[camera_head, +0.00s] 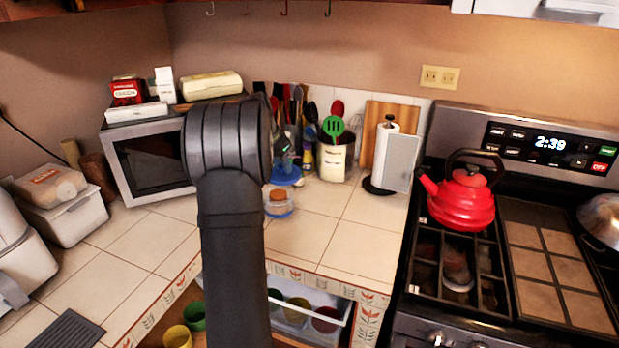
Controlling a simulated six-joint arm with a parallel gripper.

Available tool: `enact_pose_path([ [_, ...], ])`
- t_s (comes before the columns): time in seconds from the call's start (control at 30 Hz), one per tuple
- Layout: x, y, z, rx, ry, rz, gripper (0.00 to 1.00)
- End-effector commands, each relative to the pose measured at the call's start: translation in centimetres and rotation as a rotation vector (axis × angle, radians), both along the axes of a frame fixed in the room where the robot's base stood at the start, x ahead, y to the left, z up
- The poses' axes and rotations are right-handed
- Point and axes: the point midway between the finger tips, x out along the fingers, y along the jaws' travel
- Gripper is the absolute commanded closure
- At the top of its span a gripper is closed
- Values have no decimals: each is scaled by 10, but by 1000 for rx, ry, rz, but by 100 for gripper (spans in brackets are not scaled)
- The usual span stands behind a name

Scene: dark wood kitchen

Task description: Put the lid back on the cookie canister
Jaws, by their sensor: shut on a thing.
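The cookie canister (280,211) is a small clear, bluish jar with something brown at its top. It stands on the tiled counter, just right of my arm, and its left side is partly hidden by the arm. A blue lid (287,178) shows above and behind the canister in the picture, apart from its top. My gripper (286,161) is mostly hidden behind my dark arm. Its visible end meets the blue lid, and it is shut on it. The exact grip and the height of the lid above the counter are hard to tell.
A utensil crock (335,160) and a paper towel holder (392,160) stand behind to the right. A microwave (150,165) is at the left. The stove holds a red kettle (462,203). An open drawer with cups (325,320) lies below the counter edge. Tiles right of the canister are clear.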

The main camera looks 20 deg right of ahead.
Motion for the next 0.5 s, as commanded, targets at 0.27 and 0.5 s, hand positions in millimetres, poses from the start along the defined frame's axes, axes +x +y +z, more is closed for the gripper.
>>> enact_pose_path([
  [0.27, 18, 15, -2, -1, 0, 52, 94],
  [0.5, 17, 15, -24, 1, 1, 51, 94],
])
